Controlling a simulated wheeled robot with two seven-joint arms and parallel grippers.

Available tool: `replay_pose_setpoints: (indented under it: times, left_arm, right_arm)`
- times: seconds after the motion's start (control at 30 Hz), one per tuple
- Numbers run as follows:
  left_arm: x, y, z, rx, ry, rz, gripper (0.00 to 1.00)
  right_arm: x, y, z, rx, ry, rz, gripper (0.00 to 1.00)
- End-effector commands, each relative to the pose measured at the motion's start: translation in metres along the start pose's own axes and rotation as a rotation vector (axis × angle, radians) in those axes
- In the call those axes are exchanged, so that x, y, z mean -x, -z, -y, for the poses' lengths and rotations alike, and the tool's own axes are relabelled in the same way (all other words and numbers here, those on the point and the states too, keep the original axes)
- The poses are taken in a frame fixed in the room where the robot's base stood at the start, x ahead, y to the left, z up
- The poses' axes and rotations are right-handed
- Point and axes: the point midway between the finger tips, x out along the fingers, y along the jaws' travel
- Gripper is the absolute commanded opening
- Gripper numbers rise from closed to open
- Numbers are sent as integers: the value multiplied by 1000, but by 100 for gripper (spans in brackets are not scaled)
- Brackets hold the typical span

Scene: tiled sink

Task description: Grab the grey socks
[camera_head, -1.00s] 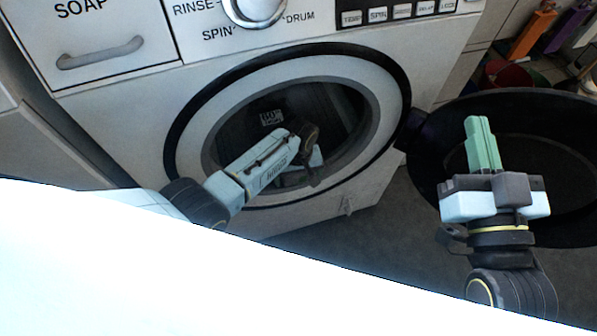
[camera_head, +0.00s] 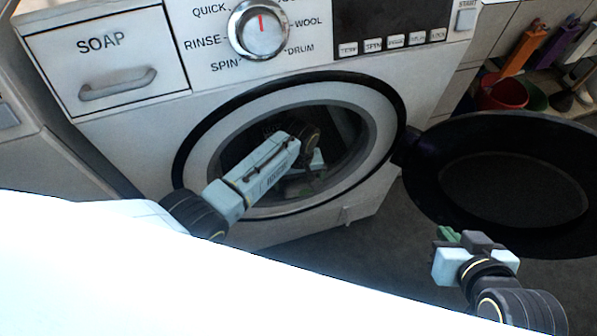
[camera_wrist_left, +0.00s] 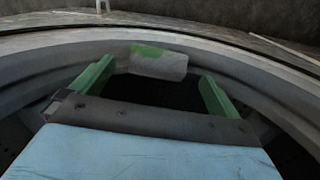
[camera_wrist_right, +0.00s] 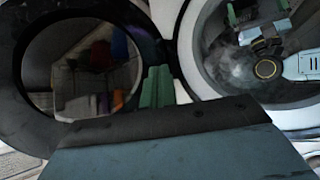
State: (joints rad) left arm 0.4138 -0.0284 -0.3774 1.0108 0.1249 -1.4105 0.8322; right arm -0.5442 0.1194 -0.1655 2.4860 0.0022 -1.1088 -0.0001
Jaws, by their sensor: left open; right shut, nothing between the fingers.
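A light grey piece with a green patch (camera_wrist_left: 158,62) lies inside the drum in the left wrist view. It may be the grey socks, but I cannot tell for sure. My left gripper (camera_wrist_left: 155,88) is open, with the grey piece ahead between its fingers and apart from them. In the head view my left arm reaches through the round opening of the washing machine (camera_head: 362,215), and the wrist hides most of the left gripper (camera_head: 312,172). My right gripper (camera_head: 447,236) is shut and empty, outside the machine; its closed green fingers show in the right wrist view (camera_wrist_right: 157,87).
The dark round door (camera_head: 430,195) stands open at the right, close to my right gripper. The pale opening rim (camera_head: 388,120) surrounds my left arm. A red bucket (camera_head: 505,95) stands at the back right. Dark floor is clear below the machine.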

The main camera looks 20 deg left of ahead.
Motion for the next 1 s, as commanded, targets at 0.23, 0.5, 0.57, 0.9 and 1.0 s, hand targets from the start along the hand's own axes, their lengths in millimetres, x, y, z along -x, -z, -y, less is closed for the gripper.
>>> replay_pose_setpoints:
  times: [0.23, 0.5, 0.57, 0.9, 1.0]
  left_arm:
    - [15, 0, 0, 0, 0, 0, 100]
    - [19, 0, 1, 0, 2, 1, 100]
    - [19, 0, 1, 0, 2, 1, 100]
    - [19, -3, 2, -9, -5, -2, 83]
    - [18, -11, 6, -42, -29, -12, 70]
  right_arm:
    - [12, -38, -7, -7, -17, 220, 0]
    - [19, -55, -10, -11, -25, 315, 0]
    - [19, -56, -10, -11, -25, 319, 0]
    - [19, -56, -10, -11, -25, 318, 0]
    - [19, -56, -10, -11, -25, 317, 0]
